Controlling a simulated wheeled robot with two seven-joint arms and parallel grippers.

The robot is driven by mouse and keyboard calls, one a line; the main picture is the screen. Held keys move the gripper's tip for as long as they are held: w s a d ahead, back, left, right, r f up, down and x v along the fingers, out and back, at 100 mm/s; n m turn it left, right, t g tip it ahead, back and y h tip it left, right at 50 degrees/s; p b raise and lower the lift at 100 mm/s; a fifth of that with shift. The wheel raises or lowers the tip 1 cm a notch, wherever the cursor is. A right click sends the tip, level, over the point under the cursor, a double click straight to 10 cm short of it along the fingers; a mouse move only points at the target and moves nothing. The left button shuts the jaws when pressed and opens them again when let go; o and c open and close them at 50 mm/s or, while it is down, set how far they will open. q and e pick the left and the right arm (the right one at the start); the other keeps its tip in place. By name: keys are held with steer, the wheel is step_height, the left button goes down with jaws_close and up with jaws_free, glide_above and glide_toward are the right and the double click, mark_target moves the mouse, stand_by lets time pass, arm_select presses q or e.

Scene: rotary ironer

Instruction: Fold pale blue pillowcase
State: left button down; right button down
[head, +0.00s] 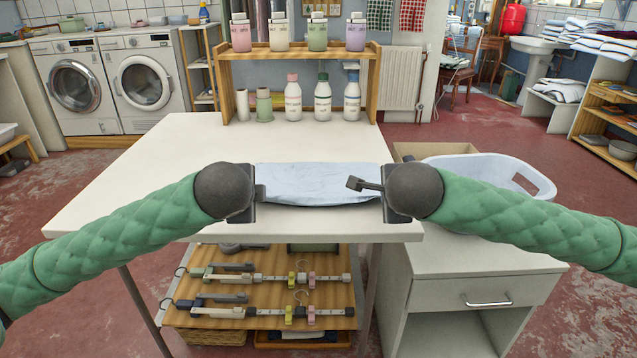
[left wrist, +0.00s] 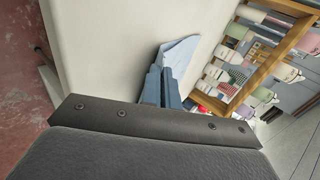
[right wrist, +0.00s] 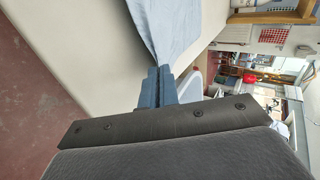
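The pale blue pillowcase (head: 315,182) is a flat, wide strip over the white table, between my two grippers. My left gripper (head: 260,192) is at its left end; its fingers look closed together on the cloth, which tapers to the fingertips in the left wrist view (left wrist: 180,55). My right gripper (head: 354,184) is at its right end, and the cloth also narrows to its closed fingertips in the right wrist view (right wrist: 165,28). The cloth's two ends are partly hidden by the grippers. I cannot tell how many layers it has.
The white table (head: 130,190) is clear on the left. A wooden shelf (head: 228,88) with bottles stands at its back. A white basket (head: 480,172) sits on a cabinet (head: 470,262) at the right. Clamp hangers (head: 265,278) lie on a lower shelf.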

arm_select(q)
steer(key=shift+s+f, duration=0.2)
arm_select(e)
steer(key=shift+s+f, duration=0.2)
arm_select(q)
steer(key=c, duration=1.3)
jaws_free()
arm_select(e)
steer(key=c, duration=1.3)
jaws_free()
arm_select(q)
steer(key=shift+s+r, duration=0.1)
steer(key=shift+r, duration=0.3)
arm_select(e)
steer(key=shift+s+r, duration=0.15)
steer(key=shift+r, duration=0.25)
arm_select(q)
steer(key=s+r, duration=0.4)
steer(key=r, duration=0.1)
steer(key=s+r, duration=0.1)
steer(key=r, duration=0.2)
steer(key=shift+s+r, duration=0.1)
steer(key=shift+s, duration=0.3)
arm_select(e)
steer(key=s+r, duration=0.3)
steer(key=r, duration=0.2)
steer(key=s+r, duration=0.2)
steer(key=r, duration=0.1)
steer(key=shift+s+r, duration=0.1)
steer(key=shift+s, duration=0.25)
